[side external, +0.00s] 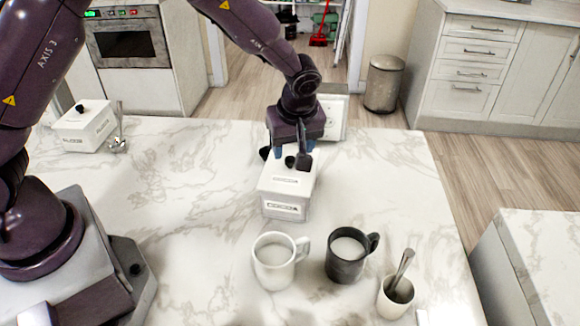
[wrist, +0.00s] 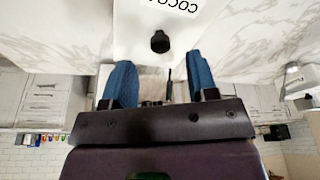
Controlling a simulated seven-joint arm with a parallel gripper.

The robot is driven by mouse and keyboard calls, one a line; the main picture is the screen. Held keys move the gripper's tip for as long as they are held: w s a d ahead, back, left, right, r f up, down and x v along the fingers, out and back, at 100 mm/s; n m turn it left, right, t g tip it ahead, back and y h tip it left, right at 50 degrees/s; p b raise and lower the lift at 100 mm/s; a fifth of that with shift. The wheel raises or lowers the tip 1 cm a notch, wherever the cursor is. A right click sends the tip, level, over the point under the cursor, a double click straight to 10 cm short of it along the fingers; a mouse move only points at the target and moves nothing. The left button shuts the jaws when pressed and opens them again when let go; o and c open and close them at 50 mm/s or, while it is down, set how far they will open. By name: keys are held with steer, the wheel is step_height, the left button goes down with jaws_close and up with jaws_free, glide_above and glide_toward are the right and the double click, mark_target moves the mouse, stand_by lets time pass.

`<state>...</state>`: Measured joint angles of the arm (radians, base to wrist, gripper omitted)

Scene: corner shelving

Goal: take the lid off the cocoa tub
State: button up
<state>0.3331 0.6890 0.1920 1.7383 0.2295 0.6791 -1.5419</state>
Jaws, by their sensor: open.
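The cocoa tub (side external: 284,198) is a white box on the marble counter, with a pale lid (side external: 287,179) on top and a black knob (side external: 290,162). In the wrist view its label reads "COCO" in part, and the knob (wrist: 160,41) shows just beyond my fingertips, centred between them. My gripper (side external: 292,156) is over the back part of the lid, pointing down, with its blue fingers (wrist: 161,65) apart and nothing between them. I cannot tell whether a finger touches the lid.
A white mug (side external: 272,264), a black mug (side external: 345,262) and a small cup (side external: 394,303) with a spoon stand in front of the tub. A white box with a black knob (side external: 86,130) stands at the far left. A white object (side external: 335,115) is behind my gripper. The counter's left middle is clear.

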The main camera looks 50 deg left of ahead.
mark_target(290, 158)
steer(key=x, duration=0.4)
steer(key=shift+a+f, duration=0.1)
steer(key=shift+f, duration=0.1)
steer(key=c, duration=1)
